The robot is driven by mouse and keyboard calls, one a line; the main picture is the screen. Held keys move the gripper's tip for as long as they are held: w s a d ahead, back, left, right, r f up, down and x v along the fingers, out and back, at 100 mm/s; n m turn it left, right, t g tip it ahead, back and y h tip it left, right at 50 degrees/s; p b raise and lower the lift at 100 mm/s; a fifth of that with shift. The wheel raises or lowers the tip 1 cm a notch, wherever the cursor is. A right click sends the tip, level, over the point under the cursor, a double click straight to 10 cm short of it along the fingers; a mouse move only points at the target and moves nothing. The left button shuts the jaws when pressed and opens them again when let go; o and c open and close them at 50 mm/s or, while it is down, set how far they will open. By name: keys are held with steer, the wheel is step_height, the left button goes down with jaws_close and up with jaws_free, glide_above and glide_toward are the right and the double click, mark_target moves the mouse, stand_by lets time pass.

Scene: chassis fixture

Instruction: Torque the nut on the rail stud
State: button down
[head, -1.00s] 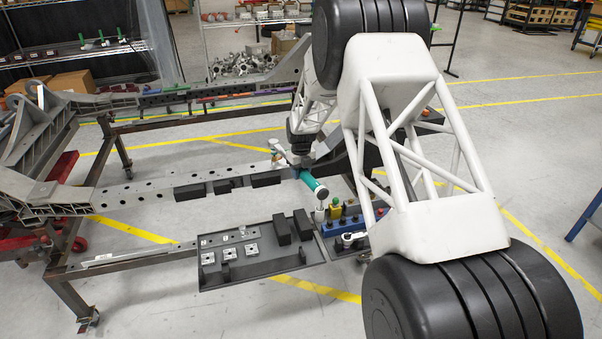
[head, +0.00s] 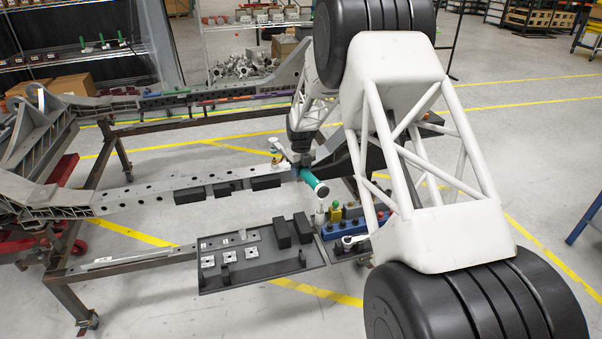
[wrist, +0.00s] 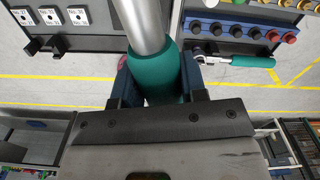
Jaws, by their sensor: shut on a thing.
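My gripper (wrist: 160,75) is shut on the teal handle of a torque wrench (wrist: 167,82), with one blue finger on each side. The wrench's silver shaft runs up and out of the wrist view. In the head view the teal handle (head: 313,182) shows with its dark end toward the lower right, and my gripper (head: 302,162) is above it, at the right end of the grey rail (head: 150,194). A white tool part (head: 275,146) shows just left of my gripper over the rail. The stud and nut cannot be made out.
A dark tray (head: 240,273) with several labelled plates and black blocks lies in front of the rail. To its right, a blue socket holder (head: 345,229) and a ratchet (head: 352,240) sit close below the wrench. Black blocks (head: 225,187) line the rail.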

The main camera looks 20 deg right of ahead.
steer(key=shift+r, duration=1.4)
